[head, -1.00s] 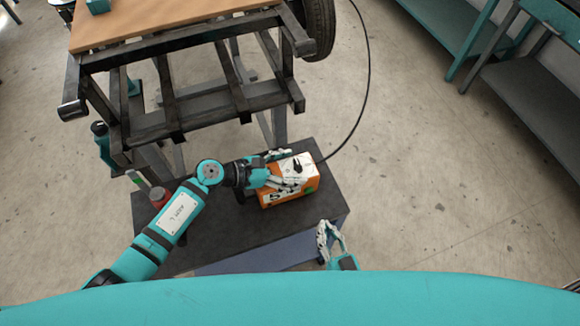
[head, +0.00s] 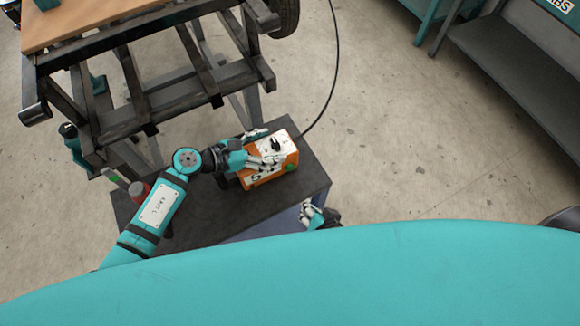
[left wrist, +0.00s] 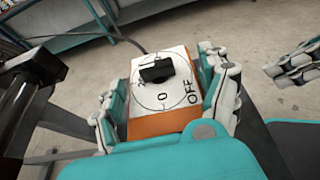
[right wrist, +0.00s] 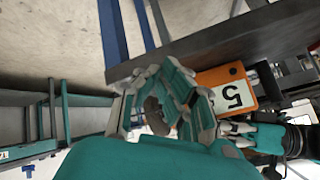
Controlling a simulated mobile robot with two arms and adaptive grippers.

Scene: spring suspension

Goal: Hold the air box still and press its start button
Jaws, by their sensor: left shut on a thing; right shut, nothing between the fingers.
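The air box (head: 283,153) is orange with a white top and a black knob. It stands on a dark low bench top. My left gripper (head: 262,151) is shut on the box, fingers on opposite sides. In the left wrist view the box's dial top (left wrist: 160,95) lies between the fingers, with "OFF" readable. My right gripper (head: 312,212) is shut and empty, apart from the box, by the bench's near right edge. In the right wrist view the orange side (right wrist: 238,75) shows a "5"; the button is not visible there.
The dark bench top (head: 300,185) has bare room right of the box. A black hose (head: 334,80) runs from behind the box across the floor. A metal frame table (head: 150,85) stands behind left.

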